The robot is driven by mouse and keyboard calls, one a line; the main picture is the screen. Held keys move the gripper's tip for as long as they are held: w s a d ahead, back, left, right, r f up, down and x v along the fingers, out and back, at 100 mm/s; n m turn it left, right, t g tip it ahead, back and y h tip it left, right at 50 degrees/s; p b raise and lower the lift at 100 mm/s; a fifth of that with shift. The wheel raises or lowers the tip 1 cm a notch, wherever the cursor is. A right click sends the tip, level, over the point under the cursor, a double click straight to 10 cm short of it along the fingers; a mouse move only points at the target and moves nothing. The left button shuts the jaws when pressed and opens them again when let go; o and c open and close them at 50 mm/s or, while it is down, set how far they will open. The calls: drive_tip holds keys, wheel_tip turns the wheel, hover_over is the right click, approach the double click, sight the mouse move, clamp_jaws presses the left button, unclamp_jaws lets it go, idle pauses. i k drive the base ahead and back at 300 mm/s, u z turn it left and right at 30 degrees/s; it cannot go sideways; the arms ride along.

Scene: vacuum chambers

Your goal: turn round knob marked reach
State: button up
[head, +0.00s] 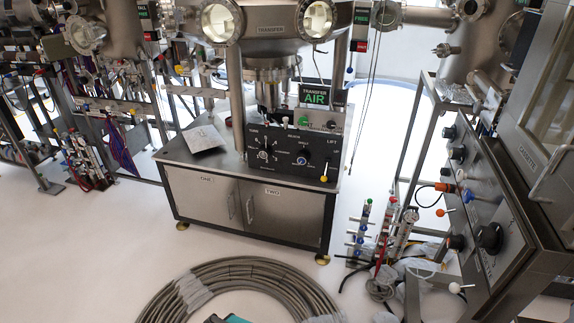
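A black control panel (283,171) stands on the steel cabinet in the middle of the head view. It bears small white labels that are hard to read; the middle one seems to say REACH. A round black knob (303,157) with a bluish centre sits on the panel, below and slightly right of that label. A paler knob (264,155) sits to its left, under a label that looks like TURN. My gripper is not in view.
A coiled grey hose (240,270) lies on the floor before the cabinet (205,197). A teal and black piece shows at the bottom edge. White floor is free at left.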

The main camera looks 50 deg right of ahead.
sight(304, 156)
drive_tip(key=u, duration=0.2)
drive_tip(key=i, duration=1)
drive_tip(key=u, duration=0.1)
drive_tip(key=k, duration=0.95)
drive_tip(key=z, duration=0.2)
drive_tip(key=i, duration=0.45)
drive_tip(key=u, duration=0.05)
